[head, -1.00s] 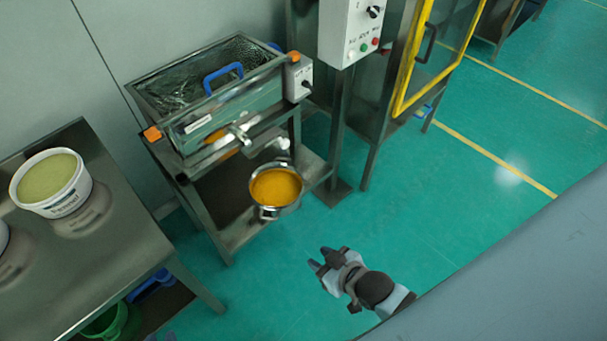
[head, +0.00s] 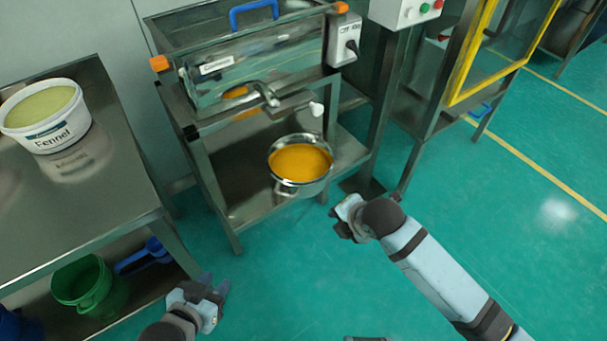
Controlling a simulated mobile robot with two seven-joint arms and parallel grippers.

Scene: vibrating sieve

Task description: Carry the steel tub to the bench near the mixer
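The steel tub (head: 301,184) is round and shiny, with side handles and a yellow-orange filling. It stands at the front of the sieve's lower shelf, under the spout. My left gripper (head: 214,288) is at the lower left, in front of and left of the tub, apart from it. Its fingers are spread with nothing between them. My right gripper (head: 338,218) is just right of and below the tub in the picture, with no clear contact. Its fingers are partly hidden by its wrist, so their opening is unclear. The mixer cannot be made out.
The vibrating sieve (head: 262,68) with a blue handle stands above the shelf. A steel bench (head: 120,185) at left carries a white Fennel tub (head: 55,135); a green bucket (head: 85,290) and blue scoop (head: 148,258) are below. A yellow-framed cabinet (head: 470,65) stands right. Front floor is open.

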